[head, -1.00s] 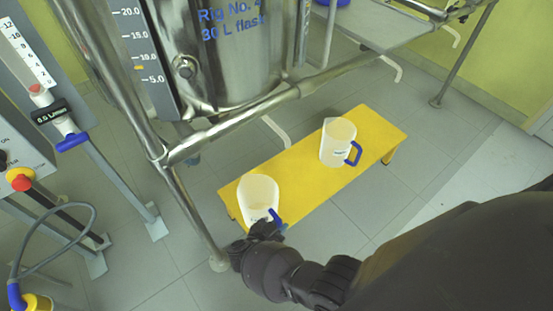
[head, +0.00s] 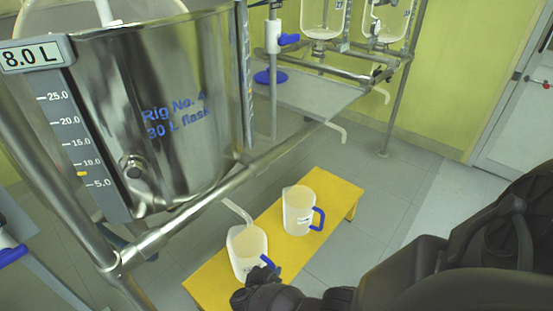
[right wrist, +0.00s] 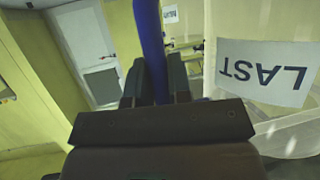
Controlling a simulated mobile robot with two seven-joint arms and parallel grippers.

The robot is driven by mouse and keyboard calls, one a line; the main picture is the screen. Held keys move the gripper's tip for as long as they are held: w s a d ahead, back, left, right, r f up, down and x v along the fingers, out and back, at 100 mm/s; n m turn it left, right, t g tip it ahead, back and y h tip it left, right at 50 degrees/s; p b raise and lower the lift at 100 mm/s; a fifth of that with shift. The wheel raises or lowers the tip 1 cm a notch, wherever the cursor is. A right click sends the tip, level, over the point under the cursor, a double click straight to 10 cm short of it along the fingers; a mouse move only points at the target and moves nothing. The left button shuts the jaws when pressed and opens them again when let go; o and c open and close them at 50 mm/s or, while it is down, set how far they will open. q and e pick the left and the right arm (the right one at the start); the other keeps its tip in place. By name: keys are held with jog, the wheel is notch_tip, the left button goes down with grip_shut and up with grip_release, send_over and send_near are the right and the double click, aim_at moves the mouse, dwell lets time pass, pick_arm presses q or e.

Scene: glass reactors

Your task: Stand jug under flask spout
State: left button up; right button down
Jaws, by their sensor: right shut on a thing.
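My right gripper (head: 268,274) is shut on the blue handle (right wrist: 152,45) of a translucent white jug (head: 246,249). The jug is upright at the yellow bench's near part; I cannot tell whether its base touches the bench. In the right wrist view the handle is between the fingers and the jug's label (right wrist: 262,72) reads "LAST" upside down. The large steel flask (head: 150,110) reads "Rig No. 4 30 L flask". A pale bent spout pipe (head: 236,211) ends close to the held jug's far rim; I cannot tell whether it is over the opening. My left gripper is out of view.
A second similar jug (head: 298,211) with a blue handle stands farther back on the yellow bench (head: 212,287). The rig's steel frame rail (head: 200,205) runs above the bench's left side. More bent pipes (head: 337,132) hang behind. Floor right of the bench is clear.

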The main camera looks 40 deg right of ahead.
jog(key=d+f+b, duration=0.1)
jog(key=f, duration=0.1)
jog(key=d+f+b, duration=0.1)
jog(key=f, duration=0.1)
jog(key=shift+w+d+b, duration=0.35)
jog(key=shift+w, duration=0.05)
jog(key=c, duration=1.1)
grip_release()
jog(key=shift+r, duration=0.1)
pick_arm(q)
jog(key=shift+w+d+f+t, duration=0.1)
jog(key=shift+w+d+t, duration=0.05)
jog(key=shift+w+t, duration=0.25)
pick_arm(e)
jog(key=shift+o, duration=0.2)
